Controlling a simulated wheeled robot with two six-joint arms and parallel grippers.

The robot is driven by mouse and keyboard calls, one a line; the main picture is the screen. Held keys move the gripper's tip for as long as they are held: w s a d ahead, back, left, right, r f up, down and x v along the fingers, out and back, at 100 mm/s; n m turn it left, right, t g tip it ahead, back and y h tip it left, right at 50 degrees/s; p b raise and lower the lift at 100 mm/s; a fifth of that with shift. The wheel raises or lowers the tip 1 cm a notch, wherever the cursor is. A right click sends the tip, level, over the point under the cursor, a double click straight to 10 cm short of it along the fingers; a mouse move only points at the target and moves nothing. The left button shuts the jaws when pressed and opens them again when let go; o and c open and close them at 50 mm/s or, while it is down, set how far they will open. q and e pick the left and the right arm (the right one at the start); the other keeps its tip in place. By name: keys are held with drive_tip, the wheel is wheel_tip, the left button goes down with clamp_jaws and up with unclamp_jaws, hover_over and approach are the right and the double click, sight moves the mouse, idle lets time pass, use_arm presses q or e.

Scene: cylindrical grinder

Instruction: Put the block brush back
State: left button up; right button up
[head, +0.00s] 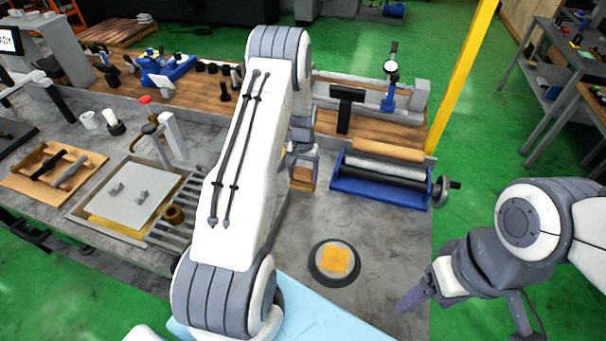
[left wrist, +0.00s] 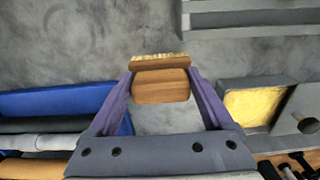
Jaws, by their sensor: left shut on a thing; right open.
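The block brush (head: 302,178) is a small brown wooden block with pale bristles, held over the grey bench just left of the blue roller unit. In the left wrist view the brush (left wrist: 160,88) sits between the two purple fingers, bristles at the top of the picture. My left gripper (head: 303,158) is shut on it; the fingers also show in the left wrist view (left wrist: 160,76). Whether the brush touches the bench I cannot tell. My right gripper (head: 411,300) is open and empty at the bench's right front edge, apart from the brush.
A blue roller unit (head: 380,187) with a crank stands just right of the brush. A round dark base with an orange pad (head: 335,262) lies in front. A wooden shelf with a dial gauge stand (head: 390,85) is behind. My left arm hides the bench middle.

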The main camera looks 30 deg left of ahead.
use_arm(q)
drive_tip(key=shift+f+p, duration=0.3)
drive_tip(key=shift+f, duration=0.7)
use_arm(e)
drive_tip(key=shift+r, duration=0.6)
use_arm(q)
drive_tip(key=shift+f, duration=0.1)
use_arm(e)
drive_tip(key=shift+f, duration=0.1)
use_arm(q)
drive_tip(key=shift+f+b, duration=0.15)
drive_tip(key=shift+b, duration=0.15)
drive_tip(key=o, duration=1.1)
drive_tip(key=shift+r, duration=0.2)
